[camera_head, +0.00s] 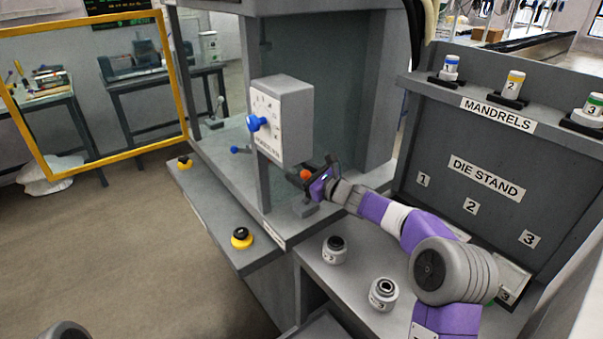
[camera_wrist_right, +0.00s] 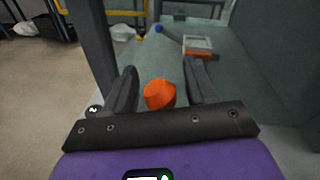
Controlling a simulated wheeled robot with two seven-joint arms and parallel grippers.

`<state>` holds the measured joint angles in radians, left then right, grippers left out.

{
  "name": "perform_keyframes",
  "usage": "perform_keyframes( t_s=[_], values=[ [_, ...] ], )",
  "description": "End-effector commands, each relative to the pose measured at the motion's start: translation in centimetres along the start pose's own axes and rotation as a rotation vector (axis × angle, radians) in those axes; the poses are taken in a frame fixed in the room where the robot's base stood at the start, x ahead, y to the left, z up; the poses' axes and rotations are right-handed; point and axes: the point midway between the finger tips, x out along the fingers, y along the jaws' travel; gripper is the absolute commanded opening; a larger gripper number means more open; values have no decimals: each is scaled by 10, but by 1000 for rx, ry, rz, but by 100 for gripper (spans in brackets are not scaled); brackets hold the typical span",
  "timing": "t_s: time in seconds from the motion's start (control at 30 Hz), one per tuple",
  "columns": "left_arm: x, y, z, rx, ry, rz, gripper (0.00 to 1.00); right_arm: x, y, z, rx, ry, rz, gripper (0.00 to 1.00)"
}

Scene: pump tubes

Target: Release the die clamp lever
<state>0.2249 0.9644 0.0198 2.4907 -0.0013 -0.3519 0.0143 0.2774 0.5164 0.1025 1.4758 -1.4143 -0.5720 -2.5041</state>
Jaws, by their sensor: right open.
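An orange-red knob (camera_head: 306,174), which looks like a lever's end, shows by my right gripper (camera_head: 308,172) inside the machine bay. In the right wrist view, the orange knob (camera_wrist_right: 160,94) lies between the two spread dark fingers of my right gripper (camera_wrist_right: 160,70). I cannot tell whether a finger touches it. The knob's shaft is hidden. A second lever with a blue ball (camera_head: 234,150) stands farther back; its blue ball (camera_wrist_right: 158,29) is beyond the fingers in the wrist view. My left gripper is not in view.
A grey control box (camera_head: 297,120) with a blue knob (camera_head: 254,123) hangs on a post just left of my right gripper. Two dies (camera_head: 334,250) (camera_head: 383,294) stand on the front bench. A yellow-based black button (camera_head: 241,238) sits on the ledge. The die stand (camera_head: 420,150) is at right.

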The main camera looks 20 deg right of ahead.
Motion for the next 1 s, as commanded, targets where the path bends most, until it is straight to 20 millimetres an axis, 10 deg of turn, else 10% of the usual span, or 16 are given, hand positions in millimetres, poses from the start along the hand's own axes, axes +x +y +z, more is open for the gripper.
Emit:
perform_keyframes(
  t_s=[0.5,0.83,1.0],
  values=[
    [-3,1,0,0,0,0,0,-69,-1,0,-1,1,-2,56],
    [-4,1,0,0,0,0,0,-75,-1,0,-1,0,-1,56],
    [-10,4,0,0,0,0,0,-71,11,7,14,-6,26,32]
  ],
)
